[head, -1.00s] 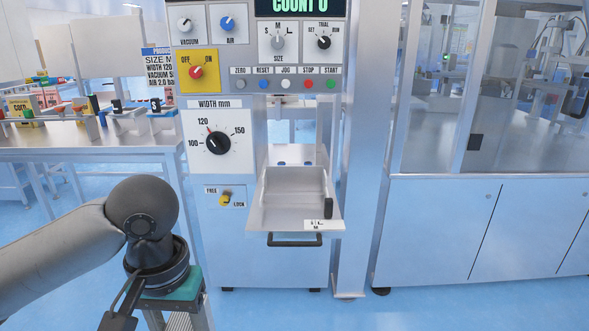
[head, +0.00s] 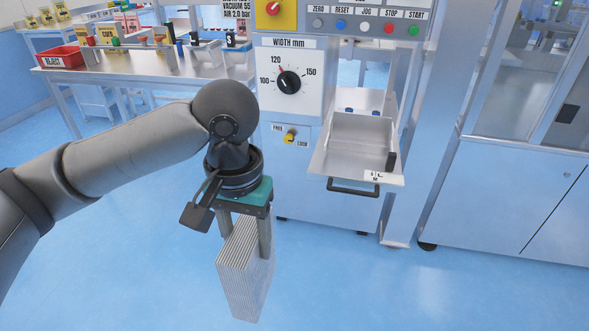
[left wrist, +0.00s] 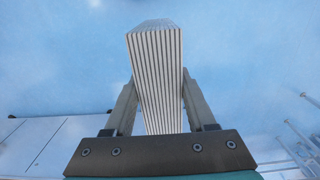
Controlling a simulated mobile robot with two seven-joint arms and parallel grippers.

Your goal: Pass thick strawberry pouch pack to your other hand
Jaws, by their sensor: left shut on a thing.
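The thick pouch pack (head: 243,280) is a tall block of many thin pale layers with dark lines between them. No strawberry marking can be made out. My left gripper (head: 245,242) points down and is shut on the upper part of the pack, one finger on each side. The pack hangs upright over the blue floor, in front of the machine. In the left wrist view the pack (left wrist: 156,75) stands between the two fingers and reaches past their tips. My right gripper is in neither view.
The machine's metal tray (head: 353,150) with a black handle (head: 353,187) juts out right of my left gripper. A width dial (head: 289,82) is on the machine's front. A bench with a red reject bin (head: 62,58) stands at the back left. The floor around the pack is clear.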

